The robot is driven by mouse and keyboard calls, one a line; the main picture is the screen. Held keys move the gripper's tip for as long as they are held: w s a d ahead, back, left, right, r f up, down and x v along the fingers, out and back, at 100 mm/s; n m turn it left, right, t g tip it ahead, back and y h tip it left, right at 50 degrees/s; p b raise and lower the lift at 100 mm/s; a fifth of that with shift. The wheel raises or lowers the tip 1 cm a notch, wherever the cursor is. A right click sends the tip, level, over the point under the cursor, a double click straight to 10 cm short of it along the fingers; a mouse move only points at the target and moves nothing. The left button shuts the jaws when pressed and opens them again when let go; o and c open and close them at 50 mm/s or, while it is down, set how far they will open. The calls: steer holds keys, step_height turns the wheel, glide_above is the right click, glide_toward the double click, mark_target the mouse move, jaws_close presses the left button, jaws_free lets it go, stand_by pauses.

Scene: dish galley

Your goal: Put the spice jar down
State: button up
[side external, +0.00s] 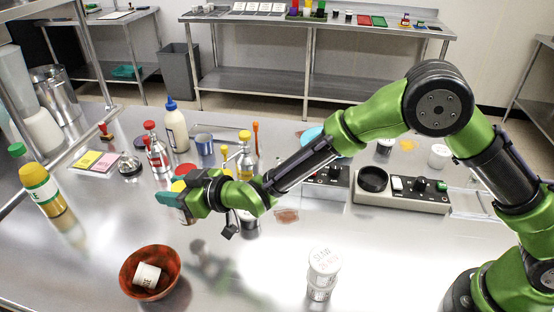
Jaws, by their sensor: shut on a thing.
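My gripper (172,194) is over the left middle of the steel counter (110,225), with its teal fingers pointing left. The fingers hide most of the jar. I cannot tell how far its base is from the counter.
A red-brown bowl (128,272) with a white tub (147,275) inside stands at front left. White tubs (324,262) are stacked front centre. Several bottles (157,150) stand behind my gripper. A control box (412,192) lies to the right. Counter left of my gripper is clear.

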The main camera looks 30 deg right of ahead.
steer(key=shift+f, duration=2.3)
steer(key=shift+f, duration=0.15)
steer(key=o, duration=1.1)
steer(key=shift+o, duration=0.2)
